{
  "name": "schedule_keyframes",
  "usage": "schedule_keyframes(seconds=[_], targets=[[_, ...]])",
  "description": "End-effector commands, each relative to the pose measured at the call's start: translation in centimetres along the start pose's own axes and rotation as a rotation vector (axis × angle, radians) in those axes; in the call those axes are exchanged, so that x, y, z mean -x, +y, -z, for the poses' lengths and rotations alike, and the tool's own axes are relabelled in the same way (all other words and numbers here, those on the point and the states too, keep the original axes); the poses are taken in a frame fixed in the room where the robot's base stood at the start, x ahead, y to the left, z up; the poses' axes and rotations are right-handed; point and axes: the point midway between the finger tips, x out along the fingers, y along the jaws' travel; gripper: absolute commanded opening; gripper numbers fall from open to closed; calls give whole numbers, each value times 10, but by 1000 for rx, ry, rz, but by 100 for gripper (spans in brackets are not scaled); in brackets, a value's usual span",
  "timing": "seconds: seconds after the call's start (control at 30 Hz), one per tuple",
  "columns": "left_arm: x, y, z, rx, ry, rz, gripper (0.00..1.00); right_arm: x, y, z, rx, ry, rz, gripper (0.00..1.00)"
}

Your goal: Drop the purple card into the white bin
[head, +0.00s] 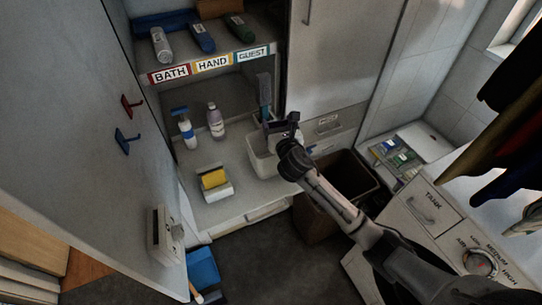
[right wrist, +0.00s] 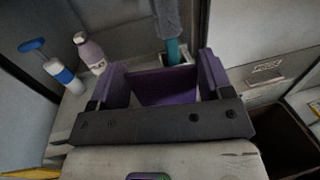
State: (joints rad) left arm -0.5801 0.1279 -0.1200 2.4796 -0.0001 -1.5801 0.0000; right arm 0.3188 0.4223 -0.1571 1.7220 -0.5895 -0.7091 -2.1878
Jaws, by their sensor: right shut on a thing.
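My right gripper (head: 277,128) reaches in from the lower right and is over the right part of a white tub (head: 262,164), which I take to be the white bin. In the right wrist view the fingers of my right gripper (right wrist: 162,82) stand either side of a flat purple piece, the purple card (right wrist: 165,87), and hold it. I cannot make out the card in the head view, where the gripper hides it. The gripper also covers part of the tub's opening. My left gripper is not in view.
A grey brush (head: 264,92) with a teal handle stands behind the gripper. A purple bottle (head: 215,121) and a blue-white dispenser (head: 187,132) stand to the left. A yellow sponge (head: 213,179) lies on a white holder. A dark brown bin (head: 318,207) stands on the floor.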

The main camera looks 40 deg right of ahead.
Motion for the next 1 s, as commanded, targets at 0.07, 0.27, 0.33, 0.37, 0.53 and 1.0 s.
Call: schedule_keyframes(seconds=[0.07,0.27,0.33,0.37,0.53,1.0], targets=[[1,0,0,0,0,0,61,0,0,-1,0,-1,0,40],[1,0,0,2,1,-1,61,0,0,-1,0,0,0,84],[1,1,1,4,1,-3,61,0,0,-1,0,0,0,90],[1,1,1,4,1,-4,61,0,0,-1,0,0,0,93],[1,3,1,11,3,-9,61,0,0,-1,0,0,0,100],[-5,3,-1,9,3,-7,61,44,0,2,3,0,-2,100]])
